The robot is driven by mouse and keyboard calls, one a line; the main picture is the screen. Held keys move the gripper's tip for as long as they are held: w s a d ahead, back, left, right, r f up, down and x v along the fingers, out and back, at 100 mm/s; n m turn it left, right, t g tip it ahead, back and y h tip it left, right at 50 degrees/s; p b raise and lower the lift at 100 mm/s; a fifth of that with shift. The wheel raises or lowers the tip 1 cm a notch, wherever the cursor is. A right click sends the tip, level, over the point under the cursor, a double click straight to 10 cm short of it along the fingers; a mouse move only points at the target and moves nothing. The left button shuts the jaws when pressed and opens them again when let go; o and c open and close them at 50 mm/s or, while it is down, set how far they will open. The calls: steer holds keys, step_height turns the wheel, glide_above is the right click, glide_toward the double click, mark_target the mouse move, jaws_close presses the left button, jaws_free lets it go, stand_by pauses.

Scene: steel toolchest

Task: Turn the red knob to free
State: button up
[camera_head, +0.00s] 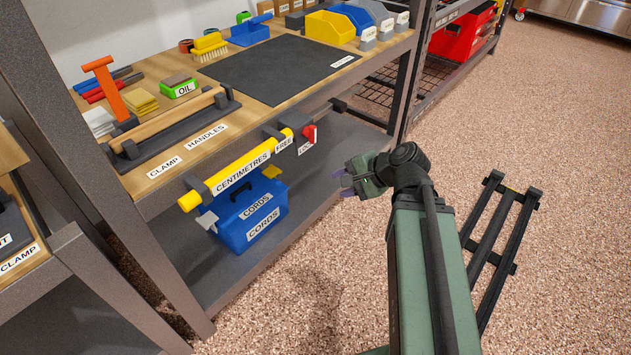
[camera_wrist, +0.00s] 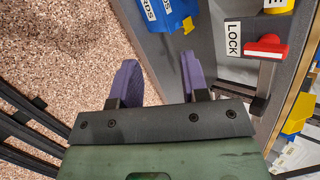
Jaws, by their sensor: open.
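The red knob (camera_head: 310,133) sits on the front edge of the shelf, at the right end of the yellow tube marked CENTIMETRES (camera_head: 240,166). A FREE label (camera_head: 284,141) is on its left and a LOCK label (camera_head: 305,146) is just below it. In the wrist view the red knob (camera_wrist: 266,49) is at the upper right, its bar lying beside the LOCK label (camera_wrist: 233,39). My gripper (camera_head: 340,184) is in front of the shelf, to the right of and lower than the knob, apart from it. In the wrist view its two purple fingers (camera_wrist: 160,75) are spread with nothing between them.
A blue CORDS box (camera_head: 249,213) stands on the lower shelf below the tube. A clamp handle (camera_head: 170,125), an OIL block (camera_head: 181,88) and a black mat (camera_head: 278,70) are on the worktop.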

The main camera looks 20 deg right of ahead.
step_height(320, 180, down, 4)
steer(key=w+d+m+t+y+b, duration=0.1)
steer(key=w+m+t+y+b, duration=0.1)
steer(key=m+t+b, duration=0.3)
steer(key=m+t+p, duration=0.3)
steer(key=m+t, duration=0.1)
steer(key=m, duration=0.8)
glide_toward(315, 134)
steer(key=shift+g+y, duration=0.3)
steer(key=shift+y, duration=0.1)
steer(key=x, duration=1)
steer(key=shift+w+d, duration=0.15)
steer(key=shift+d, duration=0.15)
steer(key=c, duration=0.7)
